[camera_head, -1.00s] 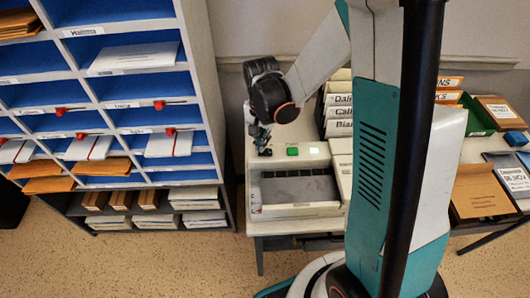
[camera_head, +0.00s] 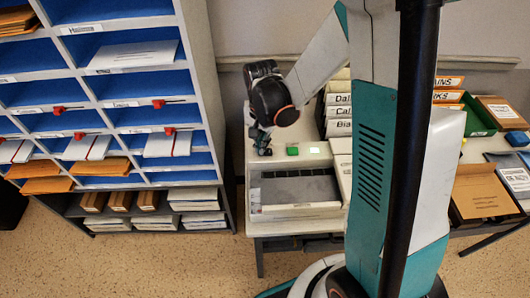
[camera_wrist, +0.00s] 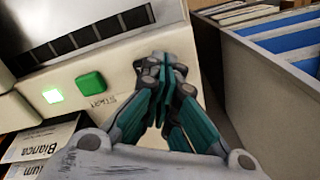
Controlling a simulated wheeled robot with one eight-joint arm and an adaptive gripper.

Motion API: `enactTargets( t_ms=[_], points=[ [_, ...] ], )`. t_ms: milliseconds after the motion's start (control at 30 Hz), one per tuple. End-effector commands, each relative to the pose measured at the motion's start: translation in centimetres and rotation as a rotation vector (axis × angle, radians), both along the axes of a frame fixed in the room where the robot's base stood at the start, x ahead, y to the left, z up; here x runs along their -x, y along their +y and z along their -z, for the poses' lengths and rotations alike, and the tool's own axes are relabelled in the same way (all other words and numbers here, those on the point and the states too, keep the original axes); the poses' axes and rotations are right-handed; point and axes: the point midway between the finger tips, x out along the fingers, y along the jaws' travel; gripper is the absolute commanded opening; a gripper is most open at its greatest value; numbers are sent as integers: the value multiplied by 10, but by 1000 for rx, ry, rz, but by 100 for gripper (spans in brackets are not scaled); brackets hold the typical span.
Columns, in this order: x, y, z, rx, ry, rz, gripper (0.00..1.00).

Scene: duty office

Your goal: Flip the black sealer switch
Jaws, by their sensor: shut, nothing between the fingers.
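The sealer (camera_head: 296,212) is a pale machine with a dark slotted panel, on a table right of the pigeonhole shelf. Its top edge carries a green button (camera_head: 292,151) and a lit pale-green light (camera_head: 314,150). In the wrist view the button (camera_wrist: 90,82) and light (camera_wrist: 52,95) sit left of my gripper (camera_wrist: 166,66). My gripper is shut and empty, its fingertips at the sealer's panel beside the button. In the head view my gripper (camera_head: 262,146) is at the panel's left end. I cannot make out the black switch; the fingers seem to cover it.
The blue pigeonhole shelf (camera_head: 205,100) stands close on the left. Labelled file boxes (camera_head: 338,112) stand behind and right of the sealer.

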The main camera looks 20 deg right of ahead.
Motion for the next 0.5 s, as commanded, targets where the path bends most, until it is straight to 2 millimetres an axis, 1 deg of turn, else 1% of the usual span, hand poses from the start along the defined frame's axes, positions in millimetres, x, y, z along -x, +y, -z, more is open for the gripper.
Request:
enactTargets(
  t_ms=[500],
  points=[
    [0,0,8,0,0,0,0]
  ],
)
